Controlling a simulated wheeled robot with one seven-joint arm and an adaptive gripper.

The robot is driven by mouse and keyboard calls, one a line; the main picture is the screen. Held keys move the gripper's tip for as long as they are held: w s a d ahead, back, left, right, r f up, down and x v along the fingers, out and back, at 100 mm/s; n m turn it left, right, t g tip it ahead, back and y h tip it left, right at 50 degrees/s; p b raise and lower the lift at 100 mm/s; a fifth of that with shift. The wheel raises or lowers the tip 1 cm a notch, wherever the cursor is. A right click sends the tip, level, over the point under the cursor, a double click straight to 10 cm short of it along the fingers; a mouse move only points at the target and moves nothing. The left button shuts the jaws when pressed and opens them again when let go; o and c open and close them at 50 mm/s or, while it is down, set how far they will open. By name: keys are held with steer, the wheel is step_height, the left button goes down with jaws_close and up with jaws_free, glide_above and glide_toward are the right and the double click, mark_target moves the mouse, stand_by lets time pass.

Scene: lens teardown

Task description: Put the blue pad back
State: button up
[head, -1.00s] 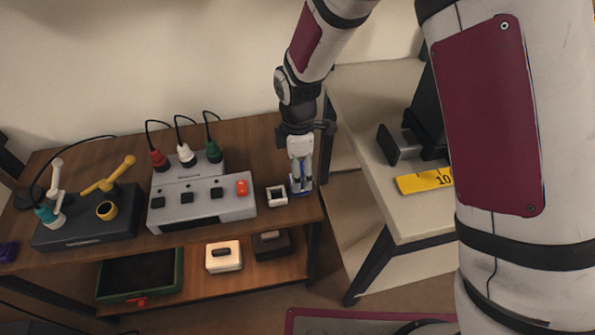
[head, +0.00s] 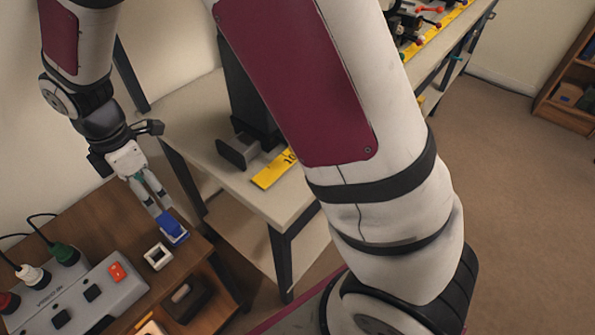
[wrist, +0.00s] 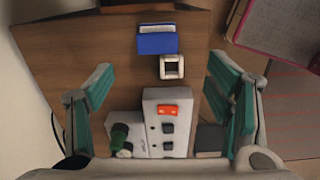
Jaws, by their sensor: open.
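The blue pad (head: 171,226) lies at the right end of the wooden bench top, on or in a small holder with a pale top edge; I cannot tell how it is seated. It also shows in the wrist view (wrist: 157,44), at the far side. My gripper (head: 159,203) is above the bench, just behind and over the blue pad in the head view. In the wrist view, its two green fingers (wrist: 164,100) are wide apart with nothing between their tips, and the pad lies beyond them, apart from both.
A white square frame (head: 158,257) sits beside the pad. A grey switch box (head: 80,296) with a red switch and plugs stands to the left. A pale table (head: 262,199) with a black device (head: 240,153) and yellow strip (head: 275,168) stands to the right.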

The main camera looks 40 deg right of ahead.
steer(key=s+d+r+m+t, duration=0.1)
steer(key=s+d+r+m, duration=0.95)
steer(key=d+r, duration=0.4)
steer(key=s+d+r+m, duration=0.1)
steer(key=s+d+m, duration=0.2)
steer(key=s, duration=0.6)
steer(key=s+d+r+m, duration=0.1)
steer(key=s+d+m, duration=0.3)
steer(key=s+m, duration=0.3)
steer(key=shift+s+r, duration=0.35)
steer(key=shift+s, duration=0.8)
step_height(320, 180, up, 15)
steer(key=t+p, duration=0.3)
steer(key=p, duration=1)
steer(key=shift+d+r+p, duration=0.15)
steer(key=shift+p, duration=0.15)
